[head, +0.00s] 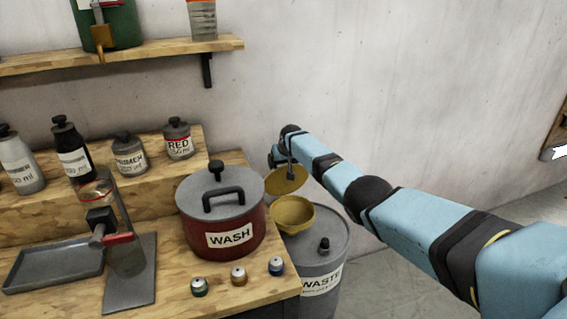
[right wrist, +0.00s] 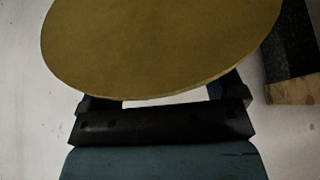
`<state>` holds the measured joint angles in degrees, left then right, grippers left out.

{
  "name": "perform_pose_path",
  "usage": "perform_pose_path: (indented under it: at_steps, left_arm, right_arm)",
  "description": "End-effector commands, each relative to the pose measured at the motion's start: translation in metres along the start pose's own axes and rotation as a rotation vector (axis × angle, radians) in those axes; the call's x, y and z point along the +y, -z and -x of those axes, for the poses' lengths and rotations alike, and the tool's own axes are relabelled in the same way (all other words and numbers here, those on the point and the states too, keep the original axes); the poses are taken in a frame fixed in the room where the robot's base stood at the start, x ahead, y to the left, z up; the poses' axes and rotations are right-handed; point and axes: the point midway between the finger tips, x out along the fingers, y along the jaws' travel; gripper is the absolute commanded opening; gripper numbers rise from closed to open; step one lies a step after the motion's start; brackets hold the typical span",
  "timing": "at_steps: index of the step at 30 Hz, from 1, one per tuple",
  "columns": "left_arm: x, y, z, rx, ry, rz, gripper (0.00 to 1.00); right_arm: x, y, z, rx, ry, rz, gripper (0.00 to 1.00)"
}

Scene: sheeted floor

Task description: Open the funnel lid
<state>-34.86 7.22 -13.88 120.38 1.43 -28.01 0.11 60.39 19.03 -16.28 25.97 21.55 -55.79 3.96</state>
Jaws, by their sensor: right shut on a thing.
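The yellow funnel (head: 292,216) sits on top of the grey waste drum (head: 322,260), beside the bench's right end. Its round yellow lid (head: 286,182) is apart from the bowl, raised above it and tilted. My right gripper (head: 286,162) is at the lid, shut on it; the exact grip point is small and partly hidden in the head view. In the right wrist view the lid (right wrist: 165,45) fills the upper part and covers the fingertips. My left gripper is not in view.
A red WASH pot (head: 225,232) with a grey lid stands close left of the funnel. Three small capped pots (head: 238,276) line the bench front. A shelf (head: 120,56) hangs above. The wall is close behind; floor (head: 430,265) shows at right.

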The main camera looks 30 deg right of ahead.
Motion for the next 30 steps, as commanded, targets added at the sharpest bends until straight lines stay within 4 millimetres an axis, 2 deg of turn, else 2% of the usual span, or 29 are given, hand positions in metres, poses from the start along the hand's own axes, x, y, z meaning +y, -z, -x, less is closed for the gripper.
perform_pose_path:
  at_steps: [8, 9, 10, 20, 23, 30]
  left_arm:
    - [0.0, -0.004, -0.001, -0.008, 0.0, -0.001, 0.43]
    - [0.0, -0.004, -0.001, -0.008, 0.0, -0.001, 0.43]
    - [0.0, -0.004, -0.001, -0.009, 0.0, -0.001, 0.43]
    - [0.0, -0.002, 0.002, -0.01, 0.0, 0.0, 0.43]
    - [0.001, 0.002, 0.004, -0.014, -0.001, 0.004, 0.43]
    - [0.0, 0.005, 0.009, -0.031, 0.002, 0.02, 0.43]
  right_arm:
    - [-0.001, 0.002, 0.001, 0.005, 0.001, 0.0, 0.46]
    - [-0.001, 0.002, 0.001, 0.005, 0.001, 0.0, 0.98]
    - [-0.001, 0.002, 0.001, 0.005, 0.001, 0.0, 1.0]
    - [0.0, 0.002, 0.006, 0.003, 0.0, 0.001, 1.0]
    - [0.001, 0.002, 0.017, 0.003, 0.0, 0.002, 1.0]
    - [0.001, 0.002, 0.056, 0.006, 0.001, 0.001, 1.0]
